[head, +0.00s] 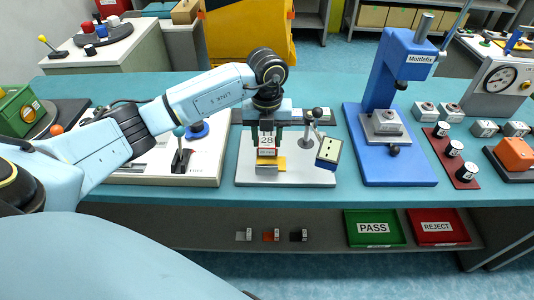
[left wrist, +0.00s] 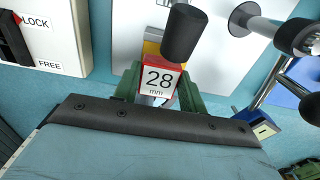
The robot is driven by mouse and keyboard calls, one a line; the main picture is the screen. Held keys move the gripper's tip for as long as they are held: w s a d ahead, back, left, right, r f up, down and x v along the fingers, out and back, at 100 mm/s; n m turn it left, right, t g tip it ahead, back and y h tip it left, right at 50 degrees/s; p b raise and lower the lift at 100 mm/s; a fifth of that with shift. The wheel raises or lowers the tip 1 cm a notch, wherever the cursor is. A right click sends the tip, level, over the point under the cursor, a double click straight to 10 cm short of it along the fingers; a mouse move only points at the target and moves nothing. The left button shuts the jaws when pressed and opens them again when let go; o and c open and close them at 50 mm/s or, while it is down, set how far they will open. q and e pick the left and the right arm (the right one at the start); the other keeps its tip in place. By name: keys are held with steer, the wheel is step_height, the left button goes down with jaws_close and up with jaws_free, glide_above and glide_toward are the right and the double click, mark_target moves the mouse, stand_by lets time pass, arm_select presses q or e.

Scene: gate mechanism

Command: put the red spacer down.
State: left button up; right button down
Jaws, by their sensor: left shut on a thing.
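The red spacer (left wrist: 160,79), with a white "28 mm" label and red edges, sits between the green fingers of my left gripper in the left wrist view. In the head view the left gripper (head: 267,138) points down over a white base plate (head: 300,176), shut on the spacer (head: 267,151). Directly below is a grey block with a yellow piece (head: 278,162). I cannot tell whether the spacer touches it. A dark cylinder (left wrist: 181,33) stands close to the spacer in the left wrist view. My right gripper is not in view.
A LOCK/FREE panel (head: 205,168) is to the left. A blue Mottlefix press (head: 385,110) stands further right. PASS (head: 374,228) and REJECT (head: 437,227) trays sit below.

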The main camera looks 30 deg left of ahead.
mark_target(267, 162)
arm_select(q)
steer(key=shift+f, duration=2.6)
steer(key=shift+f, duration=0.1)
steer(key=shift+f, duration=0.15)
steer(key=o, duration=1.1)
steer(key=shift+c, duration=0.2)
step_height(267, 162, up, 12)
steer(key=shift+r, duration=0.25)
